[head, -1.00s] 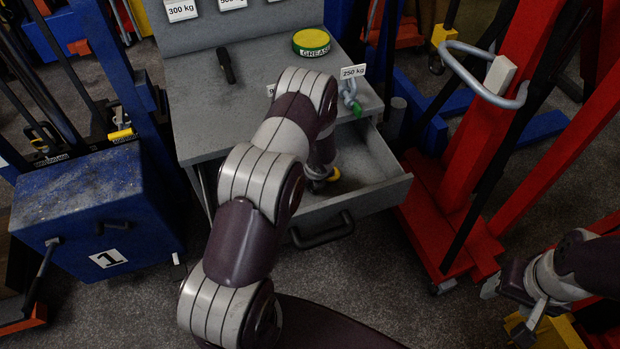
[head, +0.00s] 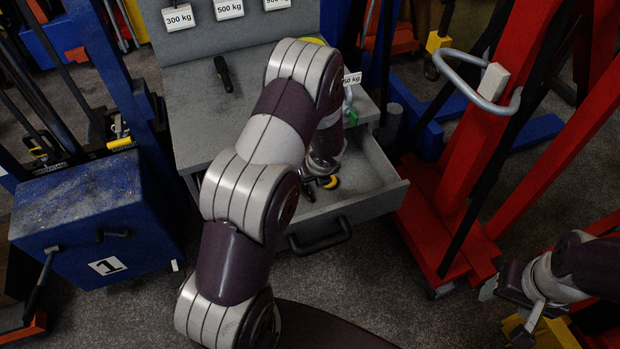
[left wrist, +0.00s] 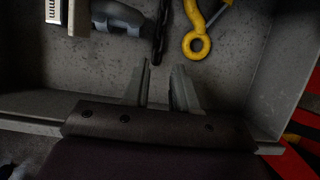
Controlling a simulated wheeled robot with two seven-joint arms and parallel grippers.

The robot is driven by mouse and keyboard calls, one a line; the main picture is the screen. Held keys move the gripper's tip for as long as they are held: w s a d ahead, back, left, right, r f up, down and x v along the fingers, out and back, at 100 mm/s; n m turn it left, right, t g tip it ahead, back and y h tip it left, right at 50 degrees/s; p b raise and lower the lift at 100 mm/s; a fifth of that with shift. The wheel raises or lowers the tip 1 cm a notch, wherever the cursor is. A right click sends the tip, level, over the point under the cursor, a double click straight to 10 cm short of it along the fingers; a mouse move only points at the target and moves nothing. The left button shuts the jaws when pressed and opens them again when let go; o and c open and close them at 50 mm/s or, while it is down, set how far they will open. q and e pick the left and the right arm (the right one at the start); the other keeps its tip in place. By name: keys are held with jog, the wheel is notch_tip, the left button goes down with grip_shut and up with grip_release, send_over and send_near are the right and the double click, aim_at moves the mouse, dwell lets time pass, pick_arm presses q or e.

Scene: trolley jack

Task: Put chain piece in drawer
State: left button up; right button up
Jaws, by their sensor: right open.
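The open drawer (head: 380,195) juts out from the grey cabinet. In the left wrist view a yellow piece with a ring end (left wrist: 197,43) lies on the drawer floor; it may be the chain piece, but I cannot tell. It shows partly in the head view (head: 330,182). My left arm hides much of the drawer in the head view. My right gripper (head: 512,300) is open at the lower right, away from the drawer.
A dark twisted rod (left wrist: 161,32) and a grey curved part (left wrist: 118,16) also lie in the drawer. A black-handled tool (head: 223,74) is on the cabinet top. A blue block marked 1 (head: 85,215) stands left; a red frame (head: 470,170) stands close on the right.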

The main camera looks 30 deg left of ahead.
pick_arm(q)
jog(key=s+d+r+m+h, duration=0.1)
jog(key=s+d+r+m, duration=0.2)
jog(key=m, duration=0.5)
jog(key=d+r+m+t+h, duration=0.15)
jog(key=d+r+m, duration=0.3)
jog(key=m, duration=0.45)
jog(key=s+d+r+m+h, duration=0.2)
jog(key=r+m, duration=0.3)
jog(key=m, duration=0.3)
jog(key=s+r+m+g+y, duration=0.1)
jog(key=s+r+m+g, duration=0.2)
jog(key=s+m, duration=1)
jog(key=r+m, duration=0.1)
jog(key=m, duration=0.7)
jog(key=shift+d, duration=0.15)
jog(key=shift+r, duration=0.1)
